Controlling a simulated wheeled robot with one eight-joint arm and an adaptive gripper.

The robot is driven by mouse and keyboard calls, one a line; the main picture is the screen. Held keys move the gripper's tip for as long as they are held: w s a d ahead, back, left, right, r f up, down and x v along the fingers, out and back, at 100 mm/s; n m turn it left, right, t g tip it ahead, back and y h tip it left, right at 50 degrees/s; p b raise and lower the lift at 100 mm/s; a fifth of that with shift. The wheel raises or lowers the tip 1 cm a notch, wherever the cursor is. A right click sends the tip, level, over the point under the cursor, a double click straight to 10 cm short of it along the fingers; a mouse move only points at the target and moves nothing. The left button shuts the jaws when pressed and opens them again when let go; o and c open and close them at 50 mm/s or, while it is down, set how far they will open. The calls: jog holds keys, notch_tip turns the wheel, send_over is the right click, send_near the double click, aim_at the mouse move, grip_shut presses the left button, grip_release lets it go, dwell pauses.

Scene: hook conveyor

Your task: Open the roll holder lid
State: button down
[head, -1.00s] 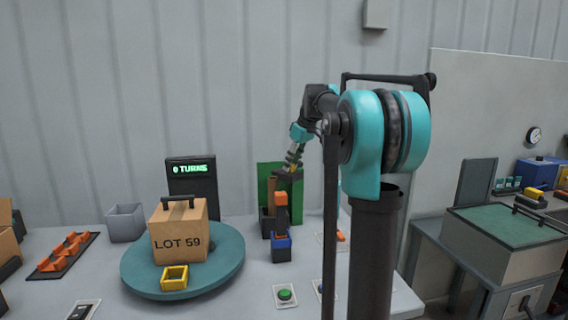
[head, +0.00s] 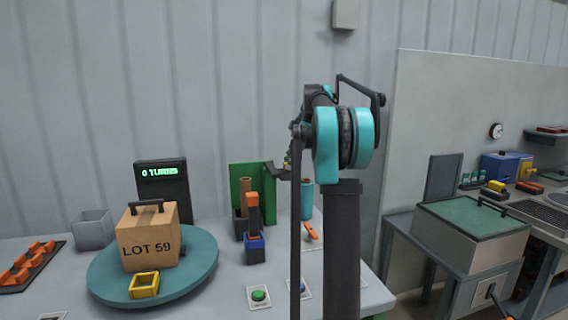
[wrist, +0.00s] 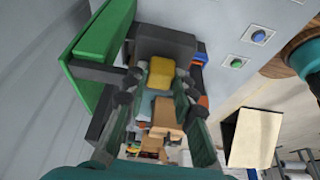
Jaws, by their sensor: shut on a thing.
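The roll holder stands in front of a green panel (head: 240,178) at the back of the table; a brown roll (head: 245,188) shows in its dark body. A dark plate (head: 281,173), which looks like its lid, lies to the right of the panel. In the wrist view the dark plate (wrist: 165,46) has a yellow tab (wrist: 161,72), and the green panel (wrist: 105,30) is to its left. My gripper (wrist: 161,84) is shut on the yellow tab, one finger on each side. In the head view the gripper (head: 288,160) is small and partly hidden by my arm.
An orange and blue stack (head: 254,225) stands in front of the holder. A teal cylinder with a brown top (head: 307,203) is to its right. A LOT 59 box (head: 150,238) sits on a turntable (head: 197,270). A green button (head: 259,295) is at the table's front.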

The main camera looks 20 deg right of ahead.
jog(key=shift+w+d+n, duration=0.3)
jog(key=shift+d+n, duration=0.3)
jog(key=c, duration=1.2)
grip_release()
jog(key=shift+w+v, duration=0.2)
jog(key=shift+v, duration=5.8)
